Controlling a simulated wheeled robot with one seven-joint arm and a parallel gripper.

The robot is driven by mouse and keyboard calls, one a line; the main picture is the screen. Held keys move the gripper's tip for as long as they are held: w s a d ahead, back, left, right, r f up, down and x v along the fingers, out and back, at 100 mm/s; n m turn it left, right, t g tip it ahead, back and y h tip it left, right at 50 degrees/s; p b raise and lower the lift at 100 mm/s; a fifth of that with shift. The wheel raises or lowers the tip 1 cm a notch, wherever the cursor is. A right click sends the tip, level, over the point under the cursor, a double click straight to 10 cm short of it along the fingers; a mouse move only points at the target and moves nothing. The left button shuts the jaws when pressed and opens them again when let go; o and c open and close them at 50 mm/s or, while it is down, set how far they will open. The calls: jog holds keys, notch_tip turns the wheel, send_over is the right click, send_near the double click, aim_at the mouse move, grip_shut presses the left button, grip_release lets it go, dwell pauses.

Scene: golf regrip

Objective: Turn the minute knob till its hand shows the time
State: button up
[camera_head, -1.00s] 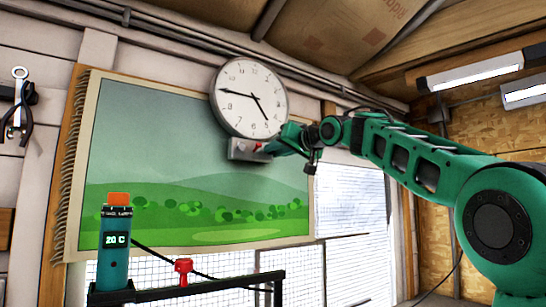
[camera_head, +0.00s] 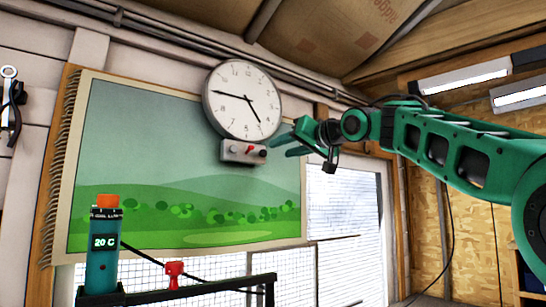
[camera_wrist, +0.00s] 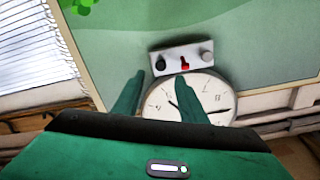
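The round white wall clock (camera_head: 243,99) has black hands. Its long hand points left, near the 9, and its short hand points down right, near the 5. Below it is a grey control box (camera_head: 243,151) with a light grey knob (camera_head: 231,150) on the left, a red lever (camera_head: 250,149) in the middle and a dark knob (camera_head: 263,153) on the right. My gripper (camera_head: 273,147) is just right of the box. In the wrist view its fingers (camera_wrist: 158,90) are spread, with nothing seen between them; they partly cover the clock (camera_wrist: 212,92). The box (camera_wrist: 182,57) appears upside down there.
A landscape picture (camera_head: 150,170) hangs behind the clock. At lower left a teal bottle (camera_head: 103,262) reading 20 C and a red clamp (camera_head: 174,274) are on a black rail (camera_head: 215,287). A window (camera_head: 345,215) is below my arm.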

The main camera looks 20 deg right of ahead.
jog(key=shift+v, duration=1.1)
jog(key=s+d+f+m+g+h, duration=0.1)
jog(key=s+d+f+g+h, duration=0.3)
jog(key=f, duration=0.7)
jog(key=s+d+f+m+g, duration=0.15)
jog(key=d+f, duration=0.35)
jog(key=f, duration=0.6)
jog(key=s+d+f+m+g+h, duration=0.25)
jog(key=d+f, duration=0.25)
jog(key=f, duration=0.7)
jog(key=s+f+m+g+y, duration=0.1)
jog(key=s+f+g, duration=0.8)
jog(key=s+f, duration=2)
jog(key=shift+s+a, duration=0.3)
jog(key=shift+s, duration=0.85)
